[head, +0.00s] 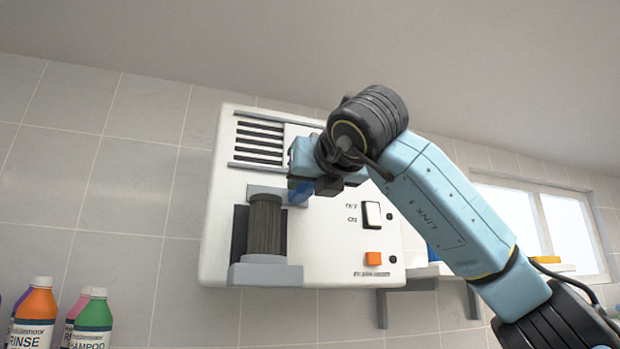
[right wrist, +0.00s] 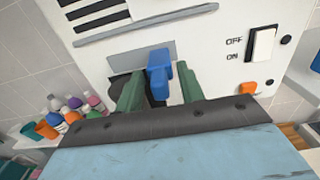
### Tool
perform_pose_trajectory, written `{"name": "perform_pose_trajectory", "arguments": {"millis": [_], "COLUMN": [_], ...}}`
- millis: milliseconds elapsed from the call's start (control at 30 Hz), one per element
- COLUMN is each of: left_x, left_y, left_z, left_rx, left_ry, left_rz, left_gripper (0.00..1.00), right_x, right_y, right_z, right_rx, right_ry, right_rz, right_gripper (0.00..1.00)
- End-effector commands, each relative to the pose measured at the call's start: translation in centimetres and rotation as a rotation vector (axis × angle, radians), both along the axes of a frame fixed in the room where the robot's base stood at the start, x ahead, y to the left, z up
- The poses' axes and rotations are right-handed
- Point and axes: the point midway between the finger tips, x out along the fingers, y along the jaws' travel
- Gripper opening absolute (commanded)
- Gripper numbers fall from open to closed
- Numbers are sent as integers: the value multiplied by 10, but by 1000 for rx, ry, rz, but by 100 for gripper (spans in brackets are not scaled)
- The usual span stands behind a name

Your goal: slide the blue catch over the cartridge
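The white wall unit (head: 325,250) holds a dark ribbed cartridge (head: 265,225) upright in a recess at its lower left, above a grey ledge (head: 265,273). The blue catch (head: 300,192) is at the cartridge's upper right, partly hidden by my right gripper (head: 310,187). In the right wrist view the catch (right wrist: 159,66) stands between my two green fingertips (right wrist: 160,88). The fingers are apart, one on each side of it, with narrow gaps that suggest no firm grip. The cartridge is mostly hidden there. My left gripper is not in view.
The unit has vent slots (head: 259,143), a white rocker switch (head: 372,214) marked OFF and ON, and an orange button (head: 373,258). Bottles, including a green shampoo bottle (head: 92,318), stand at lower left. A shelf bracket (head: 405,285) is at lower right.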

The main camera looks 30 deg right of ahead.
Motion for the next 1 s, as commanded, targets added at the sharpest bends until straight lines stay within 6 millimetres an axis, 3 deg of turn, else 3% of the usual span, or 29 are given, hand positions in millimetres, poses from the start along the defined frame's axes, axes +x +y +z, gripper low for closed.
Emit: {"name": "perform_pose_trajectory", "arguments": {"millis": [233,533,767,1000], "left_x": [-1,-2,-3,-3], "left_y": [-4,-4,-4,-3], "left_z": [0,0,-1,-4], "left_rx": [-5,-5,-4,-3], "left_ry": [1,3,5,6], "left_rz": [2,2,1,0], "left_gripper": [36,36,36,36], "right_x": [1,1,2,12], "right_y": [0,0,6,50], "right_z": [0,0,0,0], "right_rx": [0,0,-2,-3], "right_ry": [0,0,0,0], "right_rz": [0,0,2,5], "right_gripper": [38,0,0,0]}}
